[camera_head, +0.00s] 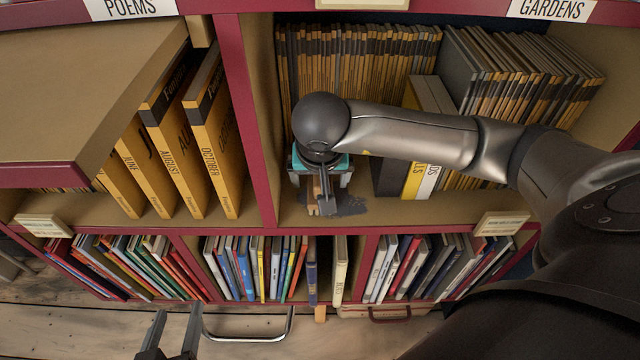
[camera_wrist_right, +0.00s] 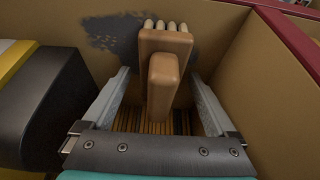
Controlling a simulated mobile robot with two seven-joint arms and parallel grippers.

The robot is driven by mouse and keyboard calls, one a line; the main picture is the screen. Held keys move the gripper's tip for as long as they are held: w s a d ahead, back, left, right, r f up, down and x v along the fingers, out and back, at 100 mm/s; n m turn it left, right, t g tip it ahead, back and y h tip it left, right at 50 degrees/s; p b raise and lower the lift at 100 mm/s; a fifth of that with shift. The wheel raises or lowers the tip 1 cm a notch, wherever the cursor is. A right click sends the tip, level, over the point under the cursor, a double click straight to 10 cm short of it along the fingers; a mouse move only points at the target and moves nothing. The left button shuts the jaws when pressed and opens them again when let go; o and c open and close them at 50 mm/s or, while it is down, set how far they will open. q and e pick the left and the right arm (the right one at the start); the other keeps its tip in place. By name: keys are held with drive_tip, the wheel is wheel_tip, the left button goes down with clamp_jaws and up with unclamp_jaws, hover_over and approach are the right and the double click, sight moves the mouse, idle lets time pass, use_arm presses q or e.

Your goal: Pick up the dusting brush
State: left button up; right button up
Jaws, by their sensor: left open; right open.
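The dusting brush (camera_wrist_right: 163,88) is a tan wooden piece with several pale rounded ends at its top. It stands in the shelf bay, and only a small part of it (camera_head: 312,192) shows in the head view, behind my right gripper (camera_head: 324,196). In the right wrist view, my right gripper (camera_wrist_right: 158,75) is open, with one finger on each side of the brush and visible gaps beside it. My left gripper (camera_head: 174,332) is open and empty, low at the bottom left of the head view, well away from the brush.
Thin books (camera_head: 350,60) stand packed behind the brush. A yellow book (camera_head: 413,180) stands close to its right, and a red shelf divider (camera_head: 246,110) to its left. A dark smudge (camera_head: 348,205) marks the shelf beside the brush.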

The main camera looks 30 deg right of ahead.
drive_tip(key=shift+c, duration=0.2)
clamp_jaws()
idle(0.6)
